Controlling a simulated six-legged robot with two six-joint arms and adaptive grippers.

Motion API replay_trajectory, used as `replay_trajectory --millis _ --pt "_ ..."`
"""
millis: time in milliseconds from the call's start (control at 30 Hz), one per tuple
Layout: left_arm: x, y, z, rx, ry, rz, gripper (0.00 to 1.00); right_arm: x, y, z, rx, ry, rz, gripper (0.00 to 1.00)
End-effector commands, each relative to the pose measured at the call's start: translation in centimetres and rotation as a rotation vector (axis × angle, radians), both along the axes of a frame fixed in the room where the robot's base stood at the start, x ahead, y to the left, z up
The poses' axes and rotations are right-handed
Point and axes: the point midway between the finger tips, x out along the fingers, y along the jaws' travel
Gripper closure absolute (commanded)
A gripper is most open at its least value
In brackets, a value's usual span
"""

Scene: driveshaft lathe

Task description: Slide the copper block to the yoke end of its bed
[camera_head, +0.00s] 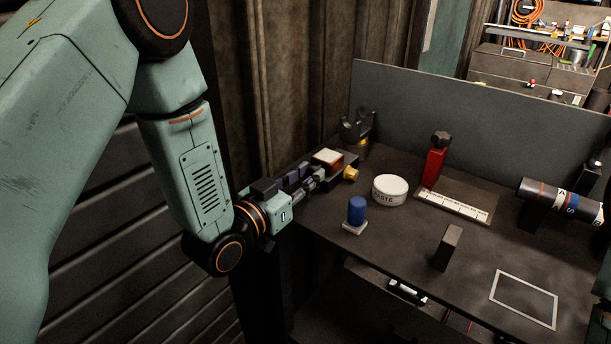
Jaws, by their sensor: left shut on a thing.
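A small reddish block with a pale, shiny top (327,156), which I take for the copper block, sits at the table's left edge on a dark bed (348,160). My left gripper (325,172) reaches in from the left and is shut on this block; the fingers partly hide it and the bed. A brass-coloured knob (350,174) shows just right of the fingertips. A dark forked yoke (357,128) with a brass part at its foot stands behind, at the table's back left corner.
A white paste tin (390,190), a blue capped piece (357,210), a red post with black knob (434,164) and a dark upright block (447,248) stand on the table. A lettered shaft (560,198) lies at right. The front right, with a white outlined square (524,299), is clear.

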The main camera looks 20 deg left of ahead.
Motion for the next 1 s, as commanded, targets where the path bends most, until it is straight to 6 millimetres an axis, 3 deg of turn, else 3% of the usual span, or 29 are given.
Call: replay_trajectory --millis 367,633,867,900,1000 --pt "0.1 0.0 -0.1 0.001 0.002 0.0 1.0 0.0 0.0 0.0 0.0 0.0 0.0 0.6" --pt "2.3 -0.9 -0.1 0.003 0.002 -0.001 1.0 0.0 0.0 0.1 0.0 0.0 0.0 0.6" --pt "2.3 -0.9 -0.1 0.0 0.004 0.0 1.0 0.0 0.0 0.1 0.0 0.0 0.0 0.6" --pt "2.3 -0.9 -0.1 0.0 0.004 0.0 0.75 0.0 0.0 0.1 0.0 0.0 0.0 0.6" --pt "2.3 -0.9 -0.1 0.0 0.004 0.0 0.66 0.0 0.0 0.1 0.0 0.0 0.0 0.6"
